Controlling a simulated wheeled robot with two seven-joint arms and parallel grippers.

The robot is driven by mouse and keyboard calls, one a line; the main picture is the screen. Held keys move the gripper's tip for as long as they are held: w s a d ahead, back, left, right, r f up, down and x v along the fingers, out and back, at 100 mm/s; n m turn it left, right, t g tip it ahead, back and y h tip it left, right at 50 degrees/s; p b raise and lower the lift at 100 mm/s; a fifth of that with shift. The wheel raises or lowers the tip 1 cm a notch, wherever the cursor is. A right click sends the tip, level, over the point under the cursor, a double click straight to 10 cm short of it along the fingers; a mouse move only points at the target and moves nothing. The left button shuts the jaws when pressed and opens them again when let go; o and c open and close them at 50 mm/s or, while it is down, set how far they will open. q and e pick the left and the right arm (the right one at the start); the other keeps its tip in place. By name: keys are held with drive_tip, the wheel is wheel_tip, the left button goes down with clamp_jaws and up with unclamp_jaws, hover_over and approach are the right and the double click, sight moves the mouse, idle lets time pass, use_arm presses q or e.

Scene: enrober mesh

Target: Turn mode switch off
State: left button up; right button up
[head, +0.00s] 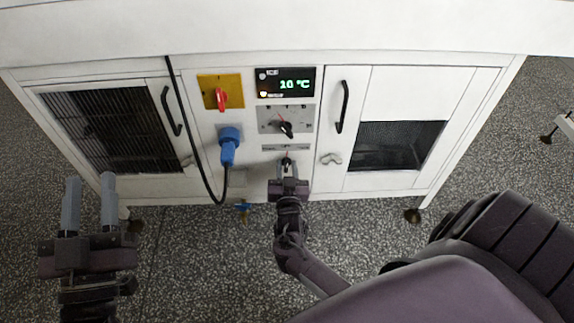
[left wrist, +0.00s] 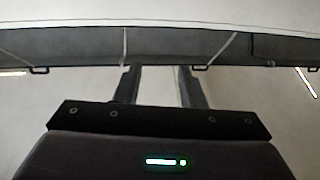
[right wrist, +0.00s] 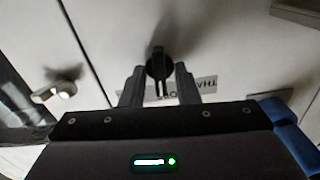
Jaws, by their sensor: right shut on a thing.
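On the white cabinet's centre panel, an upper black rotary knob (head: 286,129) sits on a grey plate under a green 10 °C display (head: 285,82). A lower black rotary knob (head: 287,162) sits below it. My right gripper (head: 287,178) is shut on this lower knob; in the right wrist view the knob (right wrist: 160,65) is between the fingertips, beside a partly covered lettered plate (right wrist: 195,86). I cannot read which knob is labelled as the mode switch. My left gripper (head: 90,205) is open and empty, low at the left, away from the panel.
A red switch (head: 221,98) on a yellow plate and a blue plug (head: 229,145) with a black cable are left of the knobs. Cabinet doors with black handles (head: 342,107) flank the panel. A speckled floor (head: 200,260) lies in front.

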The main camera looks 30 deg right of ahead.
use_arm(q)
wheel_tip(320, 180, down, 6)
drive_tip(key=g+y, duration=0.1)
drive_tip(key=g, duration=0.2)
drive_tip(key=shift+w+d+f+p, duration=0.15)
drive_tip(key=shift+w+d+p, duration=0.15)
drive_tip(key=shift+d, duration=0.05)
use_arm(e)
drive_tip(key=shift+a+f+n, duration=0.1)
drive_tip(key=shift+n, duration=0.5)
drive_tip(key=o, duration=0.6)
